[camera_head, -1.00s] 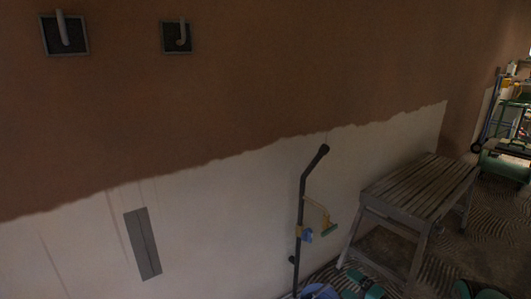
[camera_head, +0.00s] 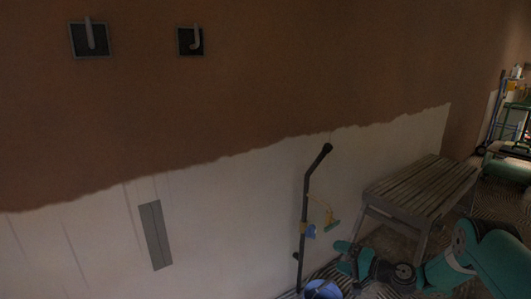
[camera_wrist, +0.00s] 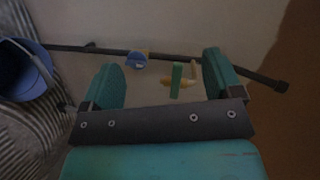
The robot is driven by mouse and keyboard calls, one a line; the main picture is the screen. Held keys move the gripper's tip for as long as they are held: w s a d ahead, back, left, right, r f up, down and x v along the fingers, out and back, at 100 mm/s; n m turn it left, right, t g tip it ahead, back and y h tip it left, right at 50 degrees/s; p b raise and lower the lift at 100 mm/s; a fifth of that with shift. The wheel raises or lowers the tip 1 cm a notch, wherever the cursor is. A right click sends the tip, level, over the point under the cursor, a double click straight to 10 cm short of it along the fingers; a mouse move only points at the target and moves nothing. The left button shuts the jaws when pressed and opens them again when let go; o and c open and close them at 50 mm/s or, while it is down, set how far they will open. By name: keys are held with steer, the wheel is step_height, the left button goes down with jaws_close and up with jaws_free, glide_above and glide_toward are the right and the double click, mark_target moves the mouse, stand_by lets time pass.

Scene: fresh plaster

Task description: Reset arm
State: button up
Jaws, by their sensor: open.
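My gripper (camera_head: 343,257) shows at the lower right of the head view, at the end of my teal arm. In the wrist view my gripper (camera_wrist: 161,76) has its two teal fingers wide apart with nothing between them touching. Beyond the fingers is a dark pole (camera_wrist: 175,57) with a blue clip and a small green-and-tan tool (camera_wrist: 177,80). In the head view the same pole (camera_head: 305,195) leans upright against the wall, left of my gripper. The gap between fingers and pole is hard to judge.
A blue bucket (camera_head: 322,290) stands at the pole's foot and also shows in the wrist view (camera_wrist: 22,68). A slatted wooden bench (camera_head: 424,185) stands behind my arm. A grey metal strip (camera_head: 155,235) is on the half-plastered wall. A cart (camera_head: 512,125) stands far right.

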steer(key=s+a+r+n+g, duration=0.2)
steer(key=a+r+n+g, duration=0.15)
steer(key=r, duration=0.45)
steer(key=s+a+r+n+g, duration=0.1)
steer(key=a+r+n+g, duration=0.1)
steer(key=a+r, duration=0.4)
steer(key=s+a+r+n+g+h, duration=0.2)
steer(key=s+a+r+n+h, duration=0.1)
steer(key=s+r, duration=0.7)
steer(key=s+d+r+n+g+h, duration=0.1)
steer(key=s+r+n+h, duration=0.15)
steer(key=s, duration=0.75)
steer(key=s+d+r+n+g+h+p, duration=0.1)
steer(key=s+d+r, duration=0.15)
steer(key=s, duration=0.65)
steer(key=s+d+r+n+g+h, duration=0.15)
steer(key=s+r, duration=0.25)
steer(key=s, duration=0.6)
step_height(320, 180, up, 25)
steer(key=a+p, duration=0.1)
steer(key=p, duration=2.4)
steer(key=shift+w+m+t, duration=0.3)
steer(key=shift+w+m, duration=0.05)
steer(key=shift+w, duration=0.05)
steer(key=shift+c, duration=0.2)
